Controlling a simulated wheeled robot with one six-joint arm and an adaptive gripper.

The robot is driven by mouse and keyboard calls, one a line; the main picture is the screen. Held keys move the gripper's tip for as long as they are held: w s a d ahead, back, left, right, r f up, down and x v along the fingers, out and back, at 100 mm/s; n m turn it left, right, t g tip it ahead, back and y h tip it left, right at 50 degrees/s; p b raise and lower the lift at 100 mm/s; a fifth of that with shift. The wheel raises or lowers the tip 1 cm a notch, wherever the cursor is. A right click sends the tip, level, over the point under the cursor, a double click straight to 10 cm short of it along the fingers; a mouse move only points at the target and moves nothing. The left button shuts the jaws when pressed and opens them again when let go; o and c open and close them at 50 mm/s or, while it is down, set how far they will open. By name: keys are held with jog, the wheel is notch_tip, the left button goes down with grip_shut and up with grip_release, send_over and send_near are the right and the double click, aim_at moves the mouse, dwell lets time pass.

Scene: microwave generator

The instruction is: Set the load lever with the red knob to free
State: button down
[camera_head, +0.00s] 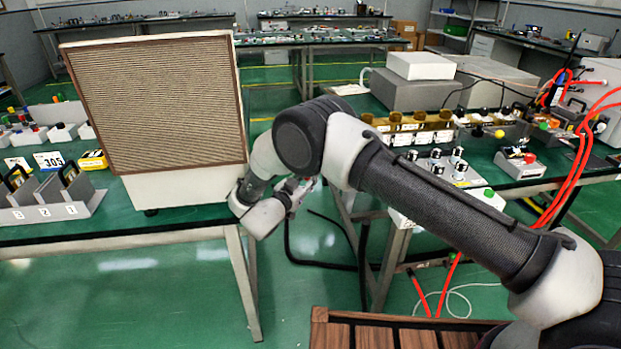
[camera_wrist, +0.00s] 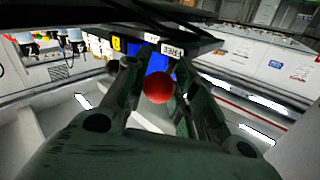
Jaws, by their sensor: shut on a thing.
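The red knob (camera_wrist: 158,88) shows in the wrist view between the two dark fingers of my gripper (camera_wrist: 157,76), which is shut on it. A blue plate (camera_wrist: 158,63) is just behind the knob. A white label reading FREE (camera_wrist: 172,50) is on the dark frame above and slightly right of the knob. The lever's shaft is mostly hidden by the knob and fingers. In the head view my gripper (camera_head: 293,190) is at the right side of the large beige cabinet, and the knob cannot be made out there.
The beige cabinet (camera_head: 160,110) with a ribbed front stands on the left bench. A gap with dark hoses lies between the benches.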

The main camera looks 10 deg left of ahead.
jog(key=shift+a, duration=0.1)
dwell(0.4)
jog(key=c, duration=1.1)
grip_release()
jog(key=shift+w, duration=0.1)
jog(key=shift+c, duration=0.2)
jog(key=v, duration=1.2)
jog(key=shift+a, duration=0.15)
